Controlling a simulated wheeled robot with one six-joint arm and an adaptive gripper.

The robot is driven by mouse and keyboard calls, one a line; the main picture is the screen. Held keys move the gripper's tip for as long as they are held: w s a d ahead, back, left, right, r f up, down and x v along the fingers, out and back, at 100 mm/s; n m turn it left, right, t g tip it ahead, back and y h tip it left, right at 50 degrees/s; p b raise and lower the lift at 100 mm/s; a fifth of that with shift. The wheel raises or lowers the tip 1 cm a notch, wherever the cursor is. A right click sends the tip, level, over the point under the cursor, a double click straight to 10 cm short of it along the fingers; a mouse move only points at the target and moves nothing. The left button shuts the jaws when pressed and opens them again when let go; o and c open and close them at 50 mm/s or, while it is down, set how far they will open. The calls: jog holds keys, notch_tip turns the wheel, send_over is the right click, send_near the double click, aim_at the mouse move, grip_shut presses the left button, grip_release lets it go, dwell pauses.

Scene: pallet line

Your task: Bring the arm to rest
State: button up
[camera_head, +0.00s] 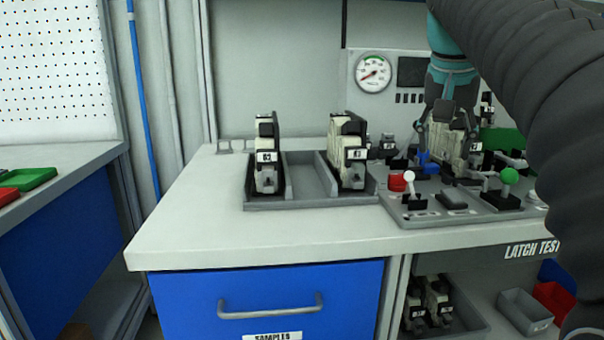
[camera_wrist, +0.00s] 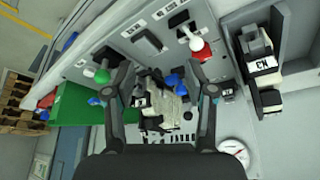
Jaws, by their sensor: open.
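My gripper (camera_head: 447,112) is at the right in the head view, over the test panel (camera_head: 420,206), pointing down. In the wrist view the two dark fingers of my gripper (camera_wrist: 160,75) stand apart, one on each side of a beige and black unit (camera_wrist: 166,108). The same unit (camera_head: 446,148) sits upright on the panel in the head view. The fingers look open around it; I cannot tell whether either one touches it. My dark ribbed arm hides the right edge of the head view.
A grey tray (camera_head: 303,183) on the bench holds two more units (camera_head: 266,155) (camera_head: 348,152), with an empty slot between them. A red knob and white and green levers (camera_head: 509,177) stand up from the panel. A gauge (camera_head: 373,73) is on the back wall. The bench front is clear.

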jog(key=s+a+f+n, duration=0.2)
jog(key=s+f, duration=0.4)
jog(key=f, duration=0.4)
jog(key=s+a+f+n+t+y, duration=0.1)
jog(key=s+a+f, duration=0.2)
jog(key=s+f, duration=0.4)
jog(key=s+a+f+n+y, duration=0.1)
jog(key=s+f, duration=0.5)
jog(key=f, duration=0.7)
jog(key=shift+s+a+f+n+t, duration=0.3)
jog(key=shift+s+a+n, duration=0.1)
jog(key=shift+a+n, duration=0.4)
jog(key=shift+r, duration=0.1)
